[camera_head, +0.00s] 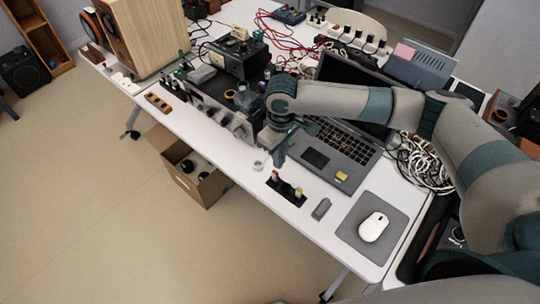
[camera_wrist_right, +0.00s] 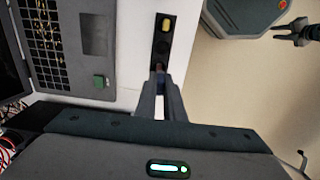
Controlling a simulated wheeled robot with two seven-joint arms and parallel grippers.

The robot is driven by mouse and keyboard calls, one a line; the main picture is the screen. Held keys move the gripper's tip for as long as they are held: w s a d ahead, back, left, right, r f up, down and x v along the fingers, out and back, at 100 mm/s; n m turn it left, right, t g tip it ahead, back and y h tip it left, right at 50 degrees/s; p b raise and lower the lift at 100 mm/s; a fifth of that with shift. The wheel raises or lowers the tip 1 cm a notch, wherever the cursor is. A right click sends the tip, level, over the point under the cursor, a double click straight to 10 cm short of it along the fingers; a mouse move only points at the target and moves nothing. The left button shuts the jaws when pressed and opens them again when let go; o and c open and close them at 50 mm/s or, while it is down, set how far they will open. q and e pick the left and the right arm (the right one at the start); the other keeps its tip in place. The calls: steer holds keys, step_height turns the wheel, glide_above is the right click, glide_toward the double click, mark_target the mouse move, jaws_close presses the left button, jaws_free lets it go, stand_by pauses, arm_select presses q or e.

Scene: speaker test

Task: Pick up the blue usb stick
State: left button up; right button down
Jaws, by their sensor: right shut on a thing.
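A narrow black holder (camera_head: 287,190) lies on the white table in front of the laptop; it also shows in the right wrist view (camera_wrist_right: 153,52). A yellow stick (camera_head: 298,192) stands at its right end. A small reddish piece (camera_head: 275,176) shows at its left end, by the fingertips. My right gripper (camera_head: 279,163) points down over that left end, and its fingers (camera_wrist_right: 159,84) are shut on a small stick that they mostly hide. I cannot make out any blue on it. I see no blue usb stick elsewhere.
The open laptop (camera_head: 345,160) stands right behind the holder, with a small yellow-green piece (camera_head: 342,176) on it. A grey stick-like thing (camera_head: 321,208) and a white mouse (camera_head: 373,226) on a grey pad lie to the right. The table's front edge is close; a cardboard box (camera_head: 205,187) stands below.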

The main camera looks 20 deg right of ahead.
arm_select(q)
steer(key=shift+f, duration=0.3)
arm_select(e)
steer(key=shift+s+d+r, duration=0.2)
steer(key=shift+s+r, duration=0.1)
steer(key=shift+s, duration=0.15)
steer(key=shift+s+d+r, duration=0.2)
steer(key=shift+s+r, duration=0.1)
steer(key=shift+s, duration=0.15)
arm_select(q)
steer(key=shift+r, duration=0.1)
